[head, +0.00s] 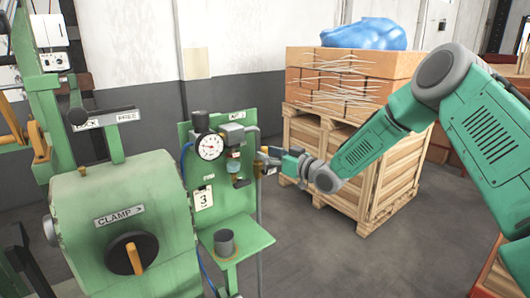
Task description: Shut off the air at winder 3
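The winder's green air panel (240,185) carries a tag with the number 3 (203,198), a round white gauge (209,146) and a small label at its top that seems to read AIR. A grey pipe (259,215) runs down the panel's right edge. A small dark and yellowish part (264,152), perhaps the valve handle, sits at that edge. My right gripper (272,161) reaches in from the right, its tips at or very near this part. The fingers are small and overlap it, so I cannot tell whether they touch or grip it. My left gripper is not in view.
The green winder body (130,205) with a CLAMP knob (133,257) stands at the left. A grey cup (224,242) sits on the panel's shelf. A wooden crate (395,185) with boxes and a blue bundle (364,34) stands behind my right arm. Grey floor is clear between.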

